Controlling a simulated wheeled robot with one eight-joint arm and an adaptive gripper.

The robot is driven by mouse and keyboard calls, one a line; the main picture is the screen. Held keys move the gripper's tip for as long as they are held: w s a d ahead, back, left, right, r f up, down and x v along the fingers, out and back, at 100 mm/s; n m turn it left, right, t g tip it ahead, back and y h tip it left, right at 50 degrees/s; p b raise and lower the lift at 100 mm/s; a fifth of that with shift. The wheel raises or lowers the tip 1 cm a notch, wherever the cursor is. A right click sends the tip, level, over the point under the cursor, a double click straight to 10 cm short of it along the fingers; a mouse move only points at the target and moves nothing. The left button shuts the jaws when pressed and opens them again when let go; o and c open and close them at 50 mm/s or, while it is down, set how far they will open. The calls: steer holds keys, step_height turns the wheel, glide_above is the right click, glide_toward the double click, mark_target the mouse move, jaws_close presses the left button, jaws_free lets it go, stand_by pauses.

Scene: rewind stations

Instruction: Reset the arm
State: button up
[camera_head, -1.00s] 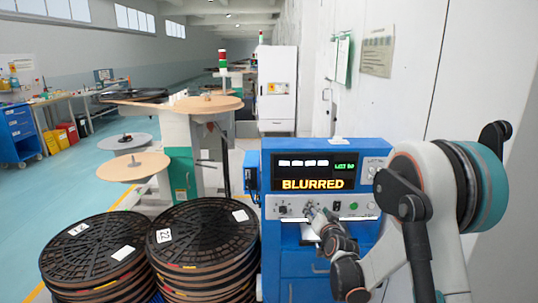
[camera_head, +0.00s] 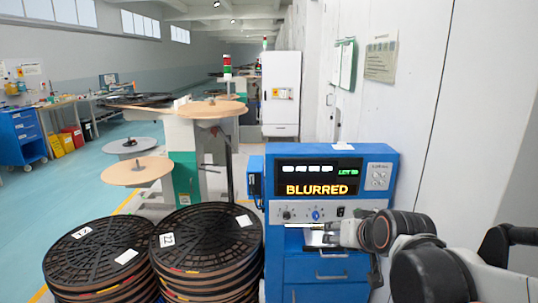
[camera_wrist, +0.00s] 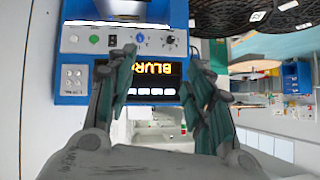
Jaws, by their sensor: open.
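My gripper (camera_head: 318,236) is in front of the lower part of the blue machine (camera_head: 388,160) in the head view, just below its knob panel. In the wrist view my gripper (camera_wrist: 160,82) has its two fingers spread apart, with nothing between them. The machine shows upside down there, with its display (camera_wrist: 155,82) between and beyond the fingers. The display (camera_head: 318,177) reads "BLURRED" in orange in the head view, with small green text above it. A blue knob (camera_head: 316,215) sits on the panel.
Two stacks of black reels, the left (camera_head: 95,250) and the right (camera_head: 205,235), stand left of the machine. A rewind station with round tan plates (camera_head: 210,108) stands behind them. A white wall (camera_head: 430,100) closes the right side. The blue floor at far left is open.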

steer(key=s+d+f+g, duration=0.1)
steer(key=s+f, duration=0.1)
steer(key=s, duration=0.8)
steer(key=s+d+f+n+g+h, duration=0.1)
steer(key=s+f+g, duration=0.1)
steer(key=s, duration=0.8)
steer(key=shift+d, duration=0.25)
steer(key=shift+f, duration=0.1)
